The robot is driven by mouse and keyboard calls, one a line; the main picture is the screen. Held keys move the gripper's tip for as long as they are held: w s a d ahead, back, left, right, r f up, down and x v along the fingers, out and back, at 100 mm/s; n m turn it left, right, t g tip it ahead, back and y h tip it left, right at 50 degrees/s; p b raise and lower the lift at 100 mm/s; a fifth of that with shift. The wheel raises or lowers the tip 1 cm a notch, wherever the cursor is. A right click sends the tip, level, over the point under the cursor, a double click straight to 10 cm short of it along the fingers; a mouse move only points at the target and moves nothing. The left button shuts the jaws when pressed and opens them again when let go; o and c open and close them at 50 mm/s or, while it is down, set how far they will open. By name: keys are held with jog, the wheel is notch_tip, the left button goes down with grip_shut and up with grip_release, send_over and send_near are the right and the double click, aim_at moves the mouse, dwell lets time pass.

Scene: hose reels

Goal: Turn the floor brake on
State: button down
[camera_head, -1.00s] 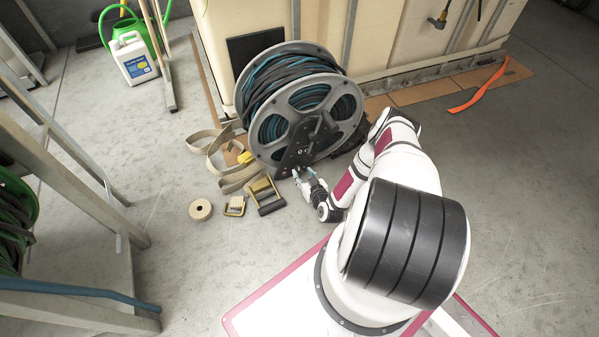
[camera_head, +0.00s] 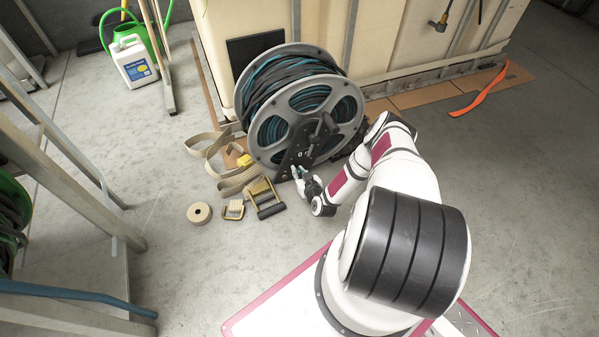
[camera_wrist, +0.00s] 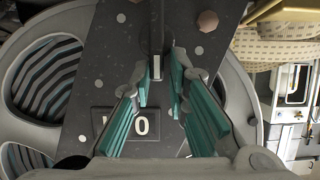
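The hose reel (camera_head: 272,141) stands on the floor, wound with dark and teal hose. Its dark side plate (camera_head: 299,152) faces me and fills the middle of the wrist view (camera_wrist: 88,70). A label (camera_wrist: 142,123) there shows a "0"; the mark beside it is partly hidden by my finger. A narrow grey lever-like part (camera_wrist: 157,30) stands out from the plate. My gripper (camera_wrist: 160,78) is at the lower plate, its teal-padded fingers apart on either side of that part. Contact is unclear. In the head view my gripper (camera_head: 298,174) is small beside the reel's base.
Tan straps (camera_head: 232,178), a ratchet buckle (camera_head: 265,197) and a tape roll (camera_head: 199,213) lie on the floor left of my gripper. A large cream tank (camera_head: 400,40) stands behind the reel. A metal frame (camera_head: 70,185) stands at left.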

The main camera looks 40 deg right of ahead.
jog(key=shift+s+d+m, duration=0.15)
jog(key=shift+d+m, duration=0.25)
jog(key=shift+d, duration=0.2)
jog(key=shift+s+d+f+m+t+y, duration=0.15)
jog(key=shift+d+m+y, duration=0.15)
jog(key=shift+m+y, duration=0.2)
jog(key=shift+s+d+f+m+t+y, duration=0.15)
jog(key=shift+d+m+y, duration=0.2)
jog(key=shift+m, duration=0.25)
jog(key=m+y, duration=0.1)
jog(key=m, duration=0.1)
jog(key=d+f+m+t+y, duration=0.1)
jog(key=m, duration=0.1)
jog(key=shift+s+d+t, duration=0.1)
jog(key=shift+t, duration=0.2)
jog(key=shift+y, duration=0.35)
jog(key=c, duration=1.4)
grip_release()
jog(key=shift+a, duration=0.2)
